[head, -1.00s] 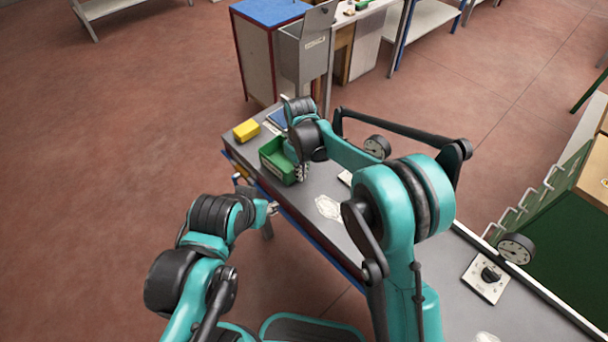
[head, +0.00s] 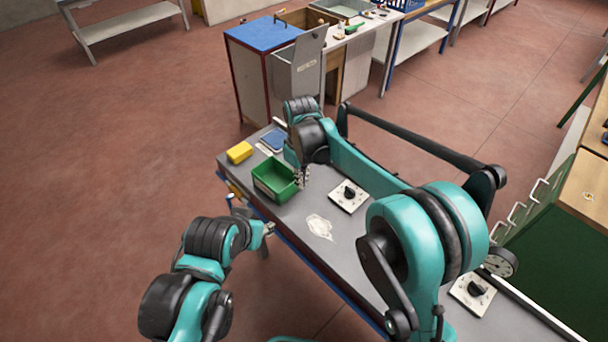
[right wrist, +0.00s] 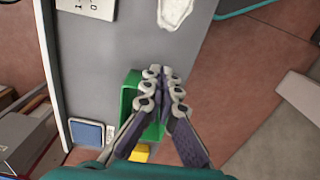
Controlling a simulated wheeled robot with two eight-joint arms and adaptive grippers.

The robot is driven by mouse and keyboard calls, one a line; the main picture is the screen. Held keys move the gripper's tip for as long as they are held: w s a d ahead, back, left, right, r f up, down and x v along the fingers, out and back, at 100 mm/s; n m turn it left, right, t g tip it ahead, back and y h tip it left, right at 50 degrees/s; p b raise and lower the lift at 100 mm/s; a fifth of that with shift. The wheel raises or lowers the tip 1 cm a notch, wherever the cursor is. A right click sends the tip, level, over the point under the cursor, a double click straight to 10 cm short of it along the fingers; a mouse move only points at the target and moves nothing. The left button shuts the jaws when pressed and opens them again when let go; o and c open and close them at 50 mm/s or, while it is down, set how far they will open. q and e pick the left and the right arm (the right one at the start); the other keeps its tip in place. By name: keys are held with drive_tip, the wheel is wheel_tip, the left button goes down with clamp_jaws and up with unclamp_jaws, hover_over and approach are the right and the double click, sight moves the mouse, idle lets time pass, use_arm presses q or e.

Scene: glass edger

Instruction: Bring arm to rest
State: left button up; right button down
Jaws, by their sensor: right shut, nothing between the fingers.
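My right gripper (head: 303,180) hangs over the grey bench, just right of the green bin (head: 268,186) in the head view. In the right wrist view its fingers (right wrist: 164,80) are together and empty, and they cover part of the green bin (right wrist: 129,100). My right arm reaches across the bench from the lower right. My left gripper (head: 270,228) is at the bench's near left edge, small in the head view; I cannot tell whether it is open or shut.
A yellow block (head: 240,152) and a blue pad (head: 273,139) lie at the bench's far end. A dial plate (head: 348,196), a crumpled whitish cloth (head: 319,227) and another dial plate (head: 473,293) lie on the bench. A grey panel (head: 306,75) stands beyond it. Open floor lies to the left.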

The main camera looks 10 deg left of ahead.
drive_tip(key=shift+w+a, duration=0.1)
drive_tip(key=shift+a, duration=0.05)
drive_tip(key=s+d+r+m+t+b, duration=0.1)
drive_tip(key=s+d+r+m+t, duration=0.2)
drive_tip(key=d, duration=0.5)
drive_tip(key=s+d+r+m, duration=0.2)
drive_tip(key=s+d+r, duration=0.25)
drive_tip(key=d, duration=0.35)
drive_tip(key=s+d+f+m+t, duration=0.1)
drive_tip(key=s+d+m+t, duration=0.1)
drive_tip(key=s+d, duration=0.4)
drive_tip(key=s+d+f+m+t+b, duration=0.1)
drive_tip(key=s+d+f+m+t, duration=0.1)
drive_tip(key=s+d+m, duration=0.2)
drive_tip(key=s+d, duration=0.2)
drive_tip(key=d, duration=0.1)
drive_tip(key=shift+s+f, duration=0.15)
drive_tip(key=shift+f, duration=0.05)
